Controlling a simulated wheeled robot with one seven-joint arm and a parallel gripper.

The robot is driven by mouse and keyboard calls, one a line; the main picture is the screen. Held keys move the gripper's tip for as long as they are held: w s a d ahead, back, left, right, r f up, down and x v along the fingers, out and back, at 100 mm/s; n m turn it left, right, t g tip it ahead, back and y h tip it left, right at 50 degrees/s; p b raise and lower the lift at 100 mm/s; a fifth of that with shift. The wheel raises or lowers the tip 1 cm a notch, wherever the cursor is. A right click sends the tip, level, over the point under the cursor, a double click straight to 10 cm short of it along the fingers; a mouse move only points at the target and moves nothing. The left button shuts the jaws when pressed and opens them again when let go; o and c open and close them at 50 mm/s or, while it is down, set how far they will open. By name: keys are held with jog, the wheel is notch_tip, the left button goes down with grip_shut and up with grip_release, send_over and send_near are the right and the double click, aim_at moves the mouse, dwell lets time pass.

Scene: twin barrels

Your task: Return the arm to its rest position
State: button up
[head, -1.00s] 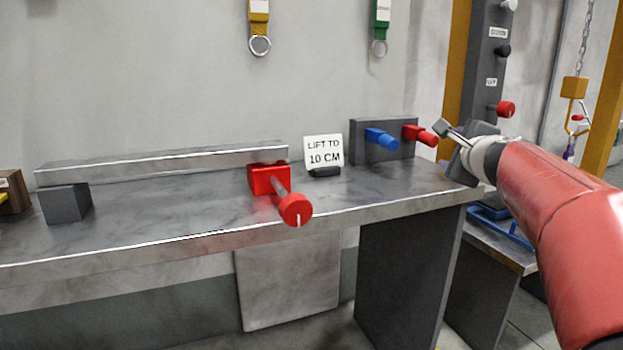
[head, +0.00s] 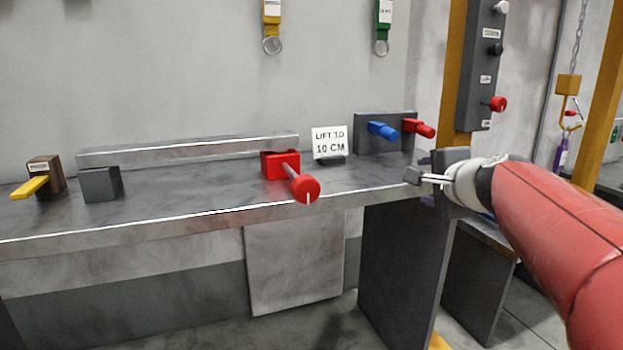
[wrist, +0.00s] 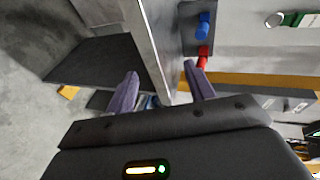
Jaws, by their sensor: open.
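My arm is red with a pale wrist and reaches in from the right of the head view. My gripper (head: 424,178) is at the right end of the workbench, near its front corner and below the blue and red handles. In the wrist view my gripper (wrist: 160,88) has its two purple-grey fingers spread apart with nothing held between them. The bench edge (wrist: 148,45) shows beyond and between the fingers there. In the head view I cannot tell whether the gripper touches the bench.
A dark post with knobs (head: 484,70) stands behind my arm. Floor shows in front of the bench.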

jog(key=s+a+f+n+g+y, duration=0.1)
jog(key=s+a+f+n+g, duration=0.1)
jog(key=s+a+f+n, duration=0.4)
jog(key=s+a+f+n+g, duration=0.2)
jog(key=s+f+n+g, duration=0.1)
jog(key=s+f, duration=0.3)
jog(key=s+d+f+n+g+h, duration=0.1)
jog(key=s+f+n, duration=0.2)
jog(key=s+f, duration=0.2)
jog(key=s+f+n+g+h, duration=0.1)
jog(key=s+f+n, duration=0.3)
jog(key=s, duration=0.6)
jog(key=shift+s+d+f+g, duration=0.3)
jog(key=shift+f+g, duration=0.2)
jog(key=shift+g, duration=0.3)
